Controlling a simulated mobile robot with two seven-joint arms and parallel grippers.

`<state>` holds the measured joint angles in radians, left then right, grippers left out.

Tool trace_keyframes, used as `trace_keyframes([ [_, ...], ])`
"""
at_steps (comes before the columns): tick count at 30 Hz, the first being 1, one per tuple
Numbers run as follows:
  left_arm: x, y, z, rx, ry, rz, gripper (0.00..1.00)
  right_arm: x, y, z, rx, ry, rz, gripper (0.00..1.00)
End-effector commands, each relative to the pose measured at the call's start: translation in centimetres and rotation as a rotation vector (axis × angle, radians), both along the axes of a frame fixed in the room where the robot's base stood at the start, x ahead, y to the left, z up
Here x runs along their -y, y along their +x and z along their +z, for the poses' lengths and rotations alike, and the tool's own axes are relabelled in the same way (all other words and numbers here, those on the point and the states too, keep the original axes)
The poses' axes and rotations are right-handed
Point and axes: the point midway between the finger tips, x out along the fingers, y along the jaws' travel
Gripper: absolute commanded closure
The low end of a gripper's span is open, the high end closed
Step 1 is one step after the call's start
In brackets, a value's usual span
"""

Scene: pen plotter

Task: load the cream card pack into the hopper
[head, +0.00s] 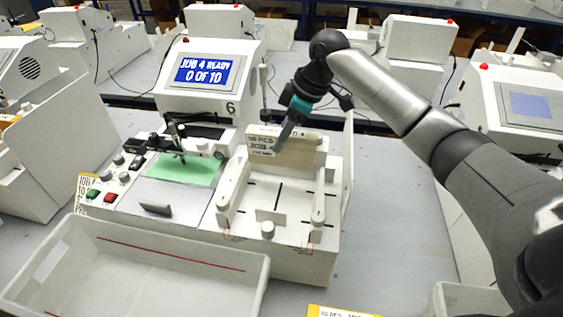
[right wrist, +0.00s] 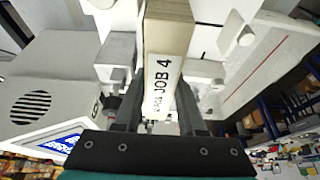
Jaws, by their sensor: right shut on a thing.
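The cream card pack (head: 292,152) has a white band printed "50 PCS JOB 4". My right gripper (head: 287,136) is shut on it, and the pack stands on edge at the back end of the hopper (head: 293,203). I cannot tell whether the pack touches the hopper floor. In the right wrist view the pack (right wrist: 166,75) sits between the two fingers of the right gripper (right wrist: 158,110), label facing the camera. The hopper is a white bay with side rails, posts and dark slots, and its floor shows no cards. My left gripper is not in view.
The plotter's screen (head: 206,71) reads "JOB 4 READY 0 OF 10". A green sheet (head: 183,168) lies on the bed left of the hopper, beside buttons (head: 110,196). A white bin (head: 130,262) stands in front. Other plotters stand around.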

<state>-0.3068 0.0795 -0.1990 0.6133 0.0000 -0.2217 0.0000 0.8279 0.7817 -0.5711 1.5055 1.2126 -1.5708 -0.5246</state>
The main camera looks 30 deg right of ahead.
Motion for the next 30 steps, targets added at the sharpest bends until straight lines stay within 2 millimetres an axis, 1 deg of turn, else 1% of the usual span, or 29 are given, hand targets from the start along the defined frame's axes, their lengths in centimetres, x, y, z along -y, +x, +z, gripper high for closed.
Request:
trace_keyframes([
  [1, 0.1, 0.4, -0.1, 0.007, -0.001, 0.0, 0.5, 0.0, 0.0, -1.1, -0.002, 0.001, 0.0, 1.0],
  [3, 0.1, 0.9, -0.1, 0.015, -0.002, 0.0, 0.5, 0.0, 0.0, -2.2, 0.0, 0.0, 0.001, 1.0],
  [6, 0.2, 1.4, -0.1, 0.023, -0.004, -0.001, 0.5, 0.0, 0.0, -3.0, 0.002, 0.0, 0.001, 1.0],
  [11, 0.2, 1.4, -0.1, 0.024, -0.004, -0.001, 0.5, -0.1, 0.0, -4.1, 0.0, 0.001, 0.0, 1.0],
  [15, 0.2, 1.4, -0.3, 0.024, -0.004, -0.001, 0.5, -0.1, 0.0, -6.3, -0.002, 0.001, 0.0, 1.0],
  [18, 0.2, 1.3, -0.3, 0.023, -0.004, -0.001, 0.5, 0.0, 0.0, -7.4, 0.001, 0.0, 0.0, 1.0],
  [29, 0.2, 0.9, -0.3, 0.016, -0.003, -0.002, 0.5, 0.0, 0.0, -7.7, 0.002, 0.001, 0.001, 1.0],
  [30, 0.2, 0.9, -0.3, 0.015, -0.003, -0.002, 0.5, 0.0, 0.0, -7.7, 0.002, 0.0, 0.001, 0.56],
])
